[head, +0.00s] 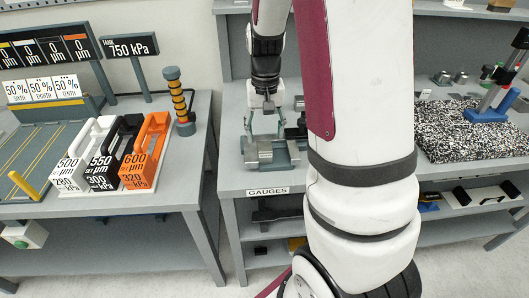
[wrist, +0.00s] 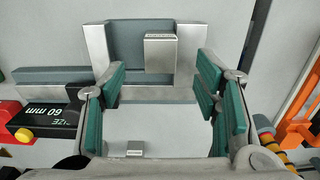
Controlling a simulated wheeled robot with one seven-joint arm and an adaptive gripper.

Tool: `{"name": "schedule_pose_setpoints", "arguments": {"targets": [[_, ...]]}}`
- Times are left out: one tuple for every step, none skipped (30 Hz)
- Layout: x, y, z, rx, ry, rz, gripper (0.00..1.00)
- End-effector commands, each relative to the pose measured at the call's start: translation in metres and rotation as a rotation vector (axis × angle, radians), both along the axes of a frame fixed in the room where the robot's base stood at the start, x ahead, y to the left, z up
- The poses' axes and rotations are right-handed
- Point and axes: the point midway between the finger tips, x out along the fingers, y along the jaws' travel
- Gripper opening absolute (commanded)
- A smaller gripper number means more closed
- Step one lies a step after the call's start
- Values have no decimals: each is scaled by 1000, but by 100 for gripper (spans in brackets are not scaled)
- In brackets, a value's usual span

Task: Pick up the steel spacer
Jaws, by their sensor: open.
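A plain steel block (wrist: 160,53), which looks like the steel spacer, sits against a grey fixture (wrist: 124,91) in the wrist view. It stands between two taller steel uprights, nearer the right one. My gripper (wrist: 163,82) is open, with its green-padded fingers spread to either side of the fixture's middle and nothing held. In the head view my gripper (head: 264,130) points down over the steel fixture (head: 258,164) on the gauges bench. The block cannot be told apart there, and contact cannot be judged.
A small grey piece (wrist: 135,149) lies near the bottom.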

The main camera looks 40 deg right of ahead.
Motion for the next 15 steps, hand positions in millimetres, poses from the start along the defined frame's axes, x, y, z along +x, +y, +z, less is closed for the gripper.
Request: {"name": "schedule_pose_setpoints", "arguments": {"targets": [[0, 0, -4, 0, 2, 0, 57], [0, 0, -6, 0, 2, 0, 57], [0, 0, -11, 1, 3, 0, 57], [0, 0, -16, 2, 5, 0, 57], [0, 0, -21, 1, 4, 0, 57], [0, 0, -27, 2, 5, 0, 57], [1, -1, -31, 1, 5, 0, 57], [1, -1, -35, 1, 4, 0, 57], [1, -1, -41, 1, 4, 0, 57], [1, -1, -44, 1, 3, 0, 57], [1, 0, -46, 2, 2, 0, 57], [2, 0, -49, 1, 2, 0, 57], [2, -1, -50, 1, 1, 0, 57], [2, -1, -51, 0, 0, 0, 57], [2, -1, -52, 1, -1, 1, 57]]}}
